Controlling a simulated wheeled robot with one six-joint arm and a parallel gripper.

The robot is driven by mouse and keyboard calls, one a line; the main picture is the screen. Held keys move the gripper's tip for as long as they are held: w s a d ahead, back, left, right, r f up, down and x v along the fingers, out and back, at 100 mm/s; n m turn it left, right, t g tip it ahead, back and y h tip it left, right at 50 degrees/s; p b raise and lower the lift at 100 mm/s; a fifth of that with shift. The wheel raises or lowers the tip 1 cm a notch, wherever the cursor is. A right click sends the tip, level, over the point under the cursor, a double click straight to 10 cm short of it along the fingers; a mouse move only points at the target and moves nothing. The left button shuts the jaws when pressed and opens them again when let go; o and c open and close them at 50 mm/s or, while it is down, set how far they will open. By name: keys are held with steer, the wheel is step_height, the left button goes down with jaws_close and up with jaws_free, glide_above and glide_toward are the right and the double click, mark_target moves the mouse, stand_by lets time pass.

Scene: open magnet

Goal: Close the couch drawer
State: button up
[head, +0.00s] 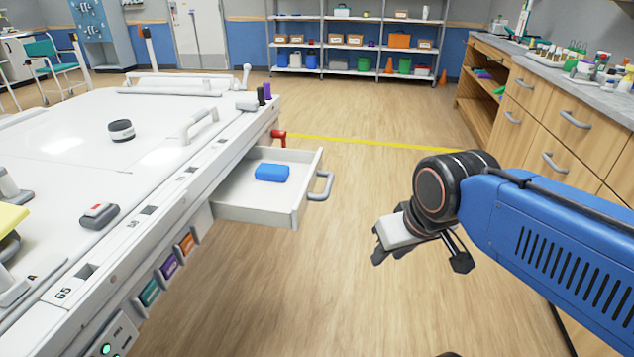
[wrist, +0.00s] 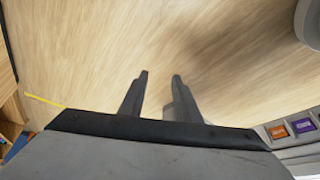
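The couch drawer (head: 250,208) is pulled out from the side of the white couch (head: 60,120) in the head view. A blue object (head: 271,173) lies inside it. The drawer's grey handle (head: 321,186) is on its front, facing right. My gripper (head: 376,257) is to the right of the drawer and lower in the picture, apart from the handle. In the wrist view my gripper (wrist: 158,75) shows two fingers with a gap between them and only floor beyond. Nothing is between the fingers. The drawer is not clearly seen in the wrist view.
Wooden cabinets (head: 540,100) with a cluttered counter stand on the right. Shelves (head: 350,45) with boxes stand at the back. A red knob (head: 279,137) sits on the couch side behind the drawer. The wooden floor between couch and cabinets is clear, crossed by a yellow line (head: 370,144).

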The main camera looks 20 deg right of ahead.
steer(key=shift+m+y, duration=0.3)
steer(key=w, duration=0.1)
steer(key=w+r, duration=0.1)
steer(key=w, duration=0.2)
steer(key=shift+a+r, duration=0.2)
steer(key=shift+r, duration=0.15)
jaws_close()
steer(key=w+d+r+m+t+y, duration=0.1)
steer(key=w+d+r, duration=0.1)
steer(key=w, duration=0.7)
steer(key=w+d+r+m, duration=0.1)
steer(key=w+d+m, duration=0.15)
steer(key=w, duration=0.65)
steer(key=w+d+r+m+t+y, duration=0.1)
steer(key=w+d+r, duration=0.1)
steer(key=w, duration=0.7)
steer(key=w+a+f, duration=0.5)
steer(key=w+f, duration=0.2)
steer(key=shift+w+a+f, duration=0.15)
steer(key=shift+w+f, duration=0.1)
steer(key=shift+f, duration=0.15)
